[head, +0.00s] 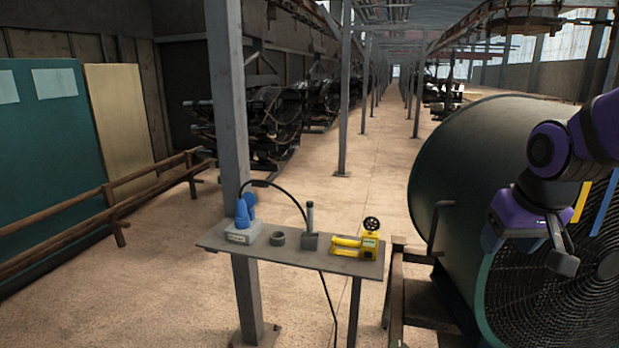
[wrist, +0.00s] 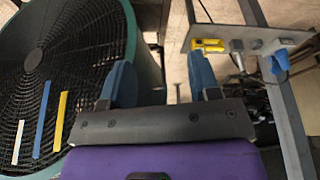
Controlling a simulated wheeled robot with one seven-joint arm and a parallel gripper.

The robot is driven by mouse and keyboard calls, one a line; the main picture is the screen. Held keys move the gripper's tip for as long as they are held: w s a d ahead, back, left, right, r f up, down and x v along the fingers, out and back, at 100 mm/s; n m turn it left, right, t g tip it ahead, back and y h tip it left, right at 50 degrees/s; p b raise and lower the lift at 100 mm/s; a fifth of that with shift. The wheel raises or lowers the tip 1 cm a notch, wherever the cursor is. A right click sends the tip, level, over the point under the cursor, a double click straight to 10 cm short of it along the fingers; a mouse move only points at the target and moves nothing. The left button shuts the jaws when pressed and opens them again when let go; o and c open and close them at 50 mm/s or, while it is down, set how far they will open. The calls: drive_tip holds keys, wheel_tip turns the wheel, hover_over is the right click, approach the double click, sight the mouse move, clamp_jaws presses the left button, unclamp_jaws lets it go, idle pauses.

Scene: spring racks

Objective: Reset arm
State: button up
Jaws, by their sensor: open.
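My gripper (head: 548,246) hangs from my purple arm at the right of the head view, in front of a big green drum-shaped fan (head: 440,170). In the wrist view my gripper (wrist: 159,72) has its two blue fingers wide apart, with nothing held between them. The fan's dark grille (wrist: 70,60) fills the left of the wrist view. The small grey table (head: 290,262) stands left of my gripper, well apart from it. It also shows at the upper right of the wrist view (wrist: 222,34).
On the table are a yellow tool with a black wheel (head: 357,243), a grey ring (head: 278,239), a grey holder (head: 311,241) with a cable, and a blue item (head: 243,213) on a light box. A steel post (head: 228,120) rises behind the table. Open floor (head: 350,200) lies beyond.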

drive_tip(key=s+a+r, duration=0.1)
drive_tip(key=s+r, duration=0.2)
drive_tip(key=s, duration=0.3)
drive_tip(key=s+a+r+t, duration=0.1)
drive_tip(key=s+r, duration=0.3)
drive_tip(key=s, duration=0.3)
drive_tip(key=shift+s+r, duration=0.15)
drive_tip(key=shift+s, duration=0.05)
